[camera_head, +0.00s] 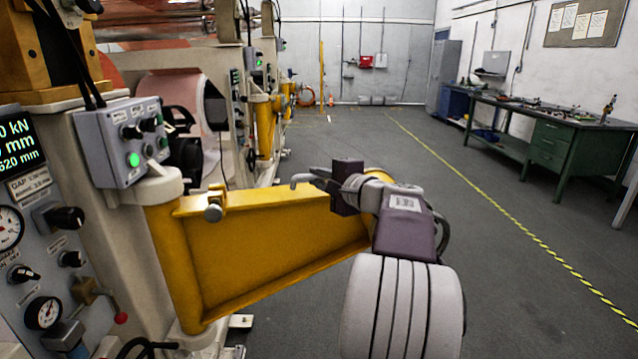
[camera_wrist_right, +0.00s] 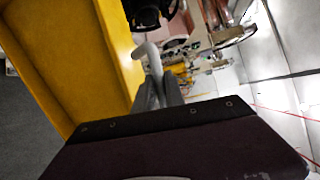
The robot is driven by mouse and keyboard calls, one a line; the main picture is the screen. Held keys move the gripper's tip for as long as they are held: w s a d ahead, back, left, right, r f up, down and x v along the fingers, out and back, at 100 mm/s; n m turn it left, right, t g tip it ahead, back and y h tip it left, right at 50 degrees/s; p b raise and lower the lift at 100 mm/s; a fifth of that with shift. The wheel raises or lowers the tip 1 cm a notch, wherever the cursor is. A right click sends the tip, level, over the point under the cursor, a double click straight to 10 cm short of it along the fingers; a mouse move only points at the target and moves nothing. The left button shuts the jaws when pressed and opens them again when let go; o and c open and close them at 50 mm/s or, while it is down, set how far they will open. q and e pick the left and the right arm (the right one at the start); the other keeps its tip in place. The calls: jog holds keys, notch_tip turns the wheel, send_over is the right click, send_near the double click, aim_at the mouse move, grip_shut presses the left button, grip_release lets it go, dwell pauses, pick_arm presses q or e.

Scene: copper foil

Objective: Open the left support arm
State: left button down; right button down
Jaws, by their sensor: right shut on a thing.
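The yellow support arm (camera_head: 265,240) is hinged on the machine at the left and reaches out to the right over the floor. A bent grey handle (camera_head: 305,180) shows at its outer end, near the top edge. My right gripper (camera_head: 348,187) is at that end, shut on the handle. In the right wrist view, the fingers (camera_wrist_right: 160,88) close on the grey handle (camera_wrist_right: 148,55) beside the yellow arm plate (camera_wrist_right: 75,50). The gripper hides the arm's outer end in the head view. My left gripper is not in view.
A control box (camera_head: 125,140) with a green light and a gauge panel (camera_head: 40,250) are on the machine at left. A green workbench (camera_head: 555,150) stands at the back right. The grey floor (camera_head: 510,290) to the right is open, crossed by a yellow-black line (camera_head: 500,210).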

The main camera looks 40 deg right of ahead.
jog(key=shift+f, duration=0.5)
jog(key=c, duration=1.6)
grip_release()
jog(key=shift+o, duration=1)
jog(key=shift+w+d+f, duration=0.15)
jog(key=shift+w+d, duration=0.05)
jog(key=shift+w, duration=0.2)
jog(key=shift+s+r, duration=0.2)
jog(key=shift+r, duration=0.05)
jog(key=v, duration=0.8)
jog(key=shift+s, duration=0.4)
